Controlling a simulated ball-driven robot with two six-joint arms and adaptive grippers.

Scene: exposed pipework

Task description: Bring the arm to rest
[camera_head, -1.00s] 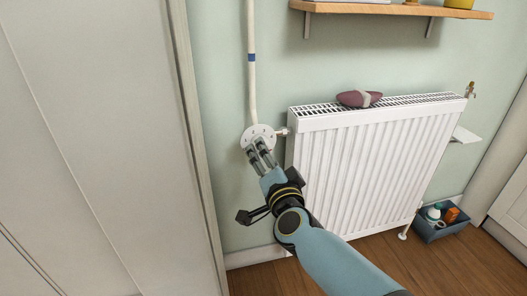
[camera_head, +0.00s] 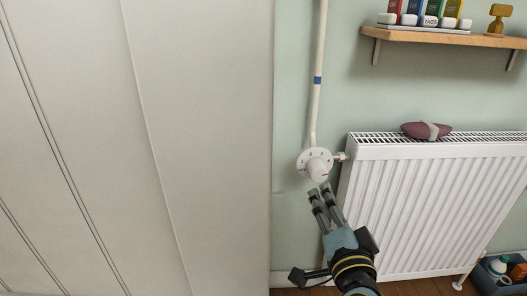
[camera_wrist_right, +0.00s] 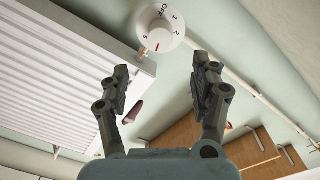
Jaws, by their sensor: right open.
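My right gripper (camera_head: 323,189) is open, with its fingertips just below the white round valve dial (camera_head: 315,164) on the pipe beside the radiator. In the right wrist view, the dial (camera_wrist_right: 160,28), with numbers and a red mark, shows beyond and between the open fingers (camera_wrist_right: 163,80). No finger closes on it, and nothing is held. The left gripper is not in view.
The white radiator (camera_head: 430,205) stands right of the gripper with a purplish rolled item (camera_head: 425,130) on top. A blue bin (camera_head: 500,278) sits at lower right. A large pale panel (camera_head: 130,150) fills the left.

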